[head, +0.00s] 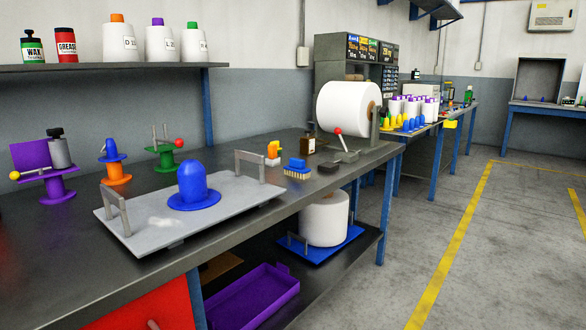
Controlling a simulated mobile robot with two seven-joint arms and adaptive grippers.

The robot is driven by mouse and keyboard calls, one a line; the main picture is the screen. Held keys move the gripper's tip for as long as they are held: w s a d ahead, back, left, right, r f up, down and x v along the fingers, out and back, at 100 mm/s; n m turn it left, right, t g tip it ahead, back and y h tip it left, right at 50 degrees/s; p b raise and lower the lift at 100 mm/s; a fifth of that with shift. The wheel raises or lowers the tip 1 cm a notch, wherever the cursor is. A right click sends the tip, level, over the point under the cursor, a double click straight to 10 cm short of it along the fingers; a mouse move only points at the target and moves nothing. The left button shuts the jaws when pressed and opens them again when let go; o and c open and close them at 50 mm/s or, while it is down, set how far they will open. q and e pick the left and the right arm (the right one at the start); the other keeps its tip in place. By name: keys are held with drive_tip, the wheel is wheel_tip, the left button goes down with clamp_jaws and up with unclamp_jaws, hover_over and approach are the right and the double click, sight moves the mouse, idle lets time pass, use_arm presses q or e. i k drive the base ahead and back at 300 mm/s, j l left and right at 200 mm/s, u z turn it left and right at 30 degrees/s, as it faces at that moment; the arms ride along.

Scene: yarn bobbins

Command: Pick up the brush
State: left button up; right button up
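The brush (297,169) has a blue top and pale tan bristles. It lies bristles down on the dark workbench (255,220), near the front edge and right of the grey tray. Nothing covers it in the head view. Neither of my grippers is in view.
Left of the brush is a grey tray (140,232) with upright handles and a blue domed piece (193,185). A large white roll (346,108) is mounted further right. The floor aisle is clear.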

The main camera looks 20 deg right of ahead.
sight(295, 167)
drive_tip(key=i+l+u, duration=0.1)
drive_tip(key=l+u, duration=0.15)
drive_tip(key=l, duration=2.05)
